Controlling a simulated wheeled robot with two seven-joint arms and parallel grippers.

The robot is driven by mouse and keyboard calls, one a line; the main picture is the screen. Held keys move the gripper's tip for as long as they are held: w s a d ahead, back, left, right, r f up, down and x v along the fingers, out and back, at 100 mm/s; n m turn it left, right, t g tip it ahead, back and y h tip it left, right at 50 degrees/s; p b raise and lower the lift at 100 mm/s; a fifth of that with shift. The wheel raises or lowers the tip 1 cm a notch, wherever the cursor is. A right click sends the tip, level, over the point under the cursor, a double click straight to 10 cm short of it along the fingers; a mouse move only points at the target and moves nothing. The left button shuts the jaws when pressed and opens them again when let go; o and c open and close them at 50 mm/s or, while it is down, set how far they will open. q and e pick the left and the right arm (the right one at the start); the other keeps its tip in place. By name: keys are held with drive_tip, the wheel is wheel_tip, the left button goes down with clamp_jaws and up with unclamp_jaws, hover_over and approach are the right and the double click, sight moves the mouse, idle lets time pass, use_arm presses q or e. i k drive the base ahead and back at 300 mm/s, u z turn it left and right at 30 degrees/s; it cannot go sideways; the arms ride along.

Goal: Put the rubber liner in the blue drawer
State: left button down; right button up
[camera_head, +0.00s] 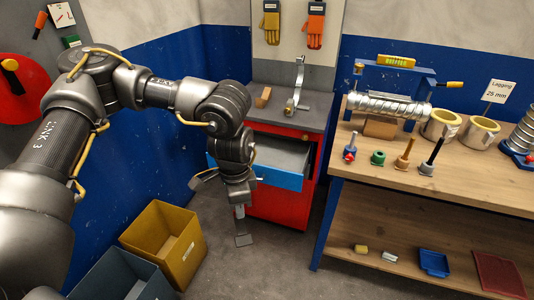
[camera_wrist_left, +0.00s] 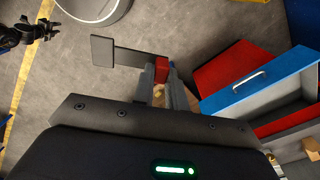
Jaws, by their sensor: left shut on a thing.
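My left gripper (camera_head: 239,206) points down in front of the red cabinet (camera_head: 281,207). It is shut on a grey bar with a square plate (camera_head: 243,240), which hangs below the fingers over the floor. In the left wrist view the fingers (camera_wrist_left: 163,78) close on the bar's red block (camera_wrist_left: 161,69), and the plate (camera_wrist_left: 102,50) sticks out to the left. I cannot tell surely whether this piece is the rubber liner. The blue drawer (camera_head: 268,174) is pulled open, and the visible part inside looks empty. It also shows in the left wrist view (camera_wrist_left: 262,80), right of the gripper. My right gripper is out of view.
A yellow bin (camera_head: 189,262) and a dark bin (camera_head: 80,285) stand on the floor at the left. The workbench (camera_head: 460,178) at the right holds a clamped spiral duct (camera_head: 388,107) and several tools. Its lower shelf (camera_head: 400,235) carries small parts and a dark red mat (camera_head: 498,275).

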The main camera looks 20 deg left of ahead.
sight(260, 155)
drive_tip(key=i, duration=1.55)
drive_tip(key=z, duration=0.05)
